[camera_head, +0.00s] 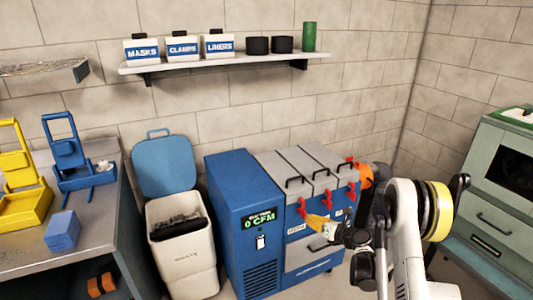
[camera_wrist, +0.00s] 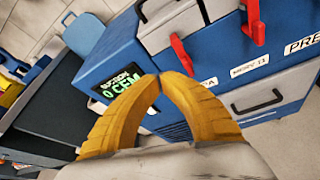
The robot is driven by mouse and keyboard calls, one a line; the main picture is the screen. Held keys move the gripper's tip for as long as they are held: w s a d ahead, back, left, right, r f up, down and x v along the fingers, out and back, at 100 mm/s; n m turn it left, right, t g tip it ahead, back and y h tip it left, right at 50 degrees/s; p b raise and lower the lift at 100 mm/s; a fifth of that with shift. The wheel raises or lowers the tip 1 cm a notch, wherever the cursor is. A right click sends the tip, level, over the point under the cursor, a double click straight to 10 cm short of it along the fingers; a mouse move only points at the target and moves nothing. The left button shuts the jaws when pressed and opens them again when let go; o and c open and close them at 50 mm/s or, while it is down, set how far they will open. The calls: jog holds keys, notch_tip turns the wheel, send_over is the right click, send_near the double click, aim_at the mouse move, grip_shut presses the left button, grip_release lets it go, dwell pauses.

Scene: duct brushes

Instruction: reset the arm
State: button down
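My gripper (camera_head: 318,224) is in front of the blue suction unit (camera_head: 232,222), near its grey-lidded section, at the end of my white arm. In the wrist view its two yellow curved fingers (camera_wrist: 161,79) come together at the tips, and nothing shows between them. Behind them in that view are the unit's green "0 CFM" display (camera_wrist: 124,86), red levers (camera_wrist: 253,22) and a grey drawer front (camera_wrist: 262,97). The gripper appears apart from the unit, though the exact gap is hard to tell.
A lidded bin (camera_head: 182,245) with dark contents stands left of the unit. A bench (camera_head: 85,225) holds yellow and blue stands and a blue block (camera_head: 63,231). A wall shelf (camera_head: 225,58) carries labelled boxes and cups. A green-grey cabinet (camera_head: 490,195) is at right.

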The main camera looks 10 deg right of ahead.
jog(key=s+a+r+n+g+h, duration=0.1)
jog(key=s+a+r+n+g, duration=0.2)
jog(key=r+n, duration=0.5)
jog(key=s+a+r+n+h, duration=0.1)
jog(key=s+a+r+n, duration=0.35)
jog(key=r, duration=0.65)
jog(key=s+a+r+n+g+h, duration=0.1)
jog(key=s+r+n, duration=0.2)
jog(key=s+n, duration=0.3)
jog(key=s+a+r+n+g, duration=0.1)
jog(key=s+r+n, duration=0.3)
jog(key=s, duration=0.4)
jog(key=s+d+f+n+g+h, duration=0.1)
jog(key=s+n+h, duration=0.2)
jog(key=s+n, duration=1)
jog(key=s, duration=0.6)
jog(key=shift+s+d+f, duration=0.2)
jog(key=shift+s+d, duration=0.1)
jog(key=shift+s, duration=0.1)
jog(key=shift+w, duration=0.1)
